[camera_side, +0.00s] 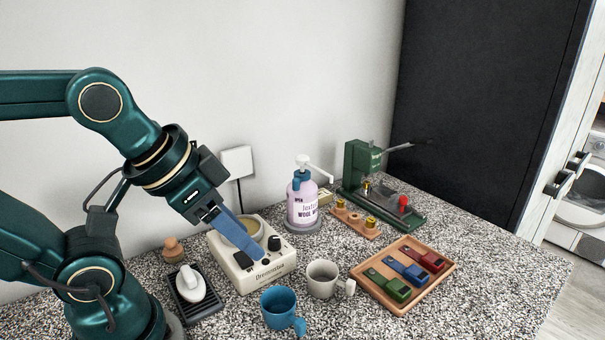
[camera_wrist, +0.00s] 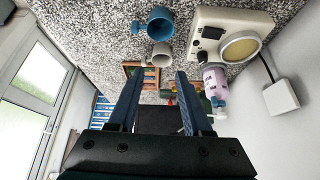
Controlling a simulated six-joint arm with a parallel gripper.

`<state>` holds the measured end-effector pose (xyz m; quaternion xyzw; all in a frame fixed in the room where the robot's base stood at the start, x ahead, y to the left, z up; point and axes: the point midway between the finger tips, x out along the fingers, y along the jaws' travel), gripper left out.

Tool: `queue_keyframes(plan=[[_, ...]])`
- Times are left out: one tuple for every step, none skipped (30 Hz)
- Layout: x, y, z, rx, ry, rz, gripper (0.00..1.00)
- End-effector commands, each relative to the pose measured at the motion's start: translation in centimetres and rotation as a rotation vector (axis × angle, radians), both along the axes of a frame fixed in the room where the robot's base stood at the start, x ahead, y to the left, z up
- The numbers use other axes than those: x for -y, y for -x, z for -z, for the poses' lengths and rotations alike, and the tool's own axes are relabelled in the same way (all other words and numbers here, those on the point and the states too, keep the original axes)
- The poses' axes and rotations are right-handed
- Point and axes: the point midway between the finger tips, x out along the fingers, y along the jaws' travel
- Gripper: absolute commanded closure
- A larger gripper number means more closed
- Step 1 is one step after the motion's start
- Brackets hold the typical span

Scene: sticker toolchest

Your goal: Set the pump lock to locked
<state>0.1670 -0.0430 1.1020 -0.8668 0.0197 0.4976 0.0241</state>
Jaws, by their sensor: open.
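The pump bottle (camera_side: 303,208) is pale lilac with a printed label and stands upright on the counter near the wall. Its white pump head (camera_side: 304,161) has a spout pointing right, and a blue collar piece (camera_side: 297,181) sits at its neck. The word OPEN seems to show near the neck. The bottle also shows in the wrist view (camera_wrist: 214,78), right of the fingers. My gripper (camera_side: 251,247) is open and empty, left of the bottle and in front of it in the side view, above the cream appliance. Its two fingers (camera_wrist: 157,74) are spread in the wrist view.
The cream appliance (camera_side: 270,274) with a round bowl stands below my gripper. A blue mug (camera_side: 277,309) and a white mug (camera_side: 321,279) stand in front. A wooden tray (camera_side: 447,267) of coloured blocks and a green press (camera_side: 358,170) are at right. A dark rack (camera_side: 205,309) holds a white item.

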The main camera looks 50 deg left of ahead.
Motion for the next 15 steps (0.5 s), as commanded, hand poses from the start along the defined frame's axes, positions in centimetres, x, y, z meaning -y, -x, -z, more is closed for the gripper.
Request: queue_keyframes(plan=[[0.0, -0.9, -0.9, 0.012, -0.004, 0.01, 0.5], [-0.1, -1.5, -1.5, 0.017, -0.008, 0.015, 0.5], [-0.3, -2.5, -2.3, 0.021, -0.011, 0.018, 0.5], [-0.6, -3.3, -2.9, 0.024, -0.015, 0.016, 0.5], [-0.8, -4.2, -3.3, 0.024, -0.018, 0.016, 0.5], [-1.3, -5.3, -4.0, 0.023, -0.022, 0.011, 0.5], [-1.6, -6.1, -4.3, 0.021, -0.023, 0.007, 0.5], [-2.1, -7.0, -4.6, 0.018, -0.025, 0.001, 0.5], [-2.8, -8.2, -5.0, 0.013, -0.027, -0.008, 0.5], [-3.3, -9.1, -5.2, 0.01, -0.029, -0.015, 0.5], [-3.9, -10.0, -5.3, 0.006, -0.029, -0.024, 0.5], [-4.8, -11.1, -5.4, -0.001, -0.029, -0.036, 0.5], [-5.5, -12.0, -5.4, -0.006, -0.028, -0.048, 0.5], [-6.3, -12.8, -5.3, -0.013, -0.028, -0.058, 0.5], [-7.3, -13.8, -5.2, -0.022, -0.025, -0.075, 0.5]])
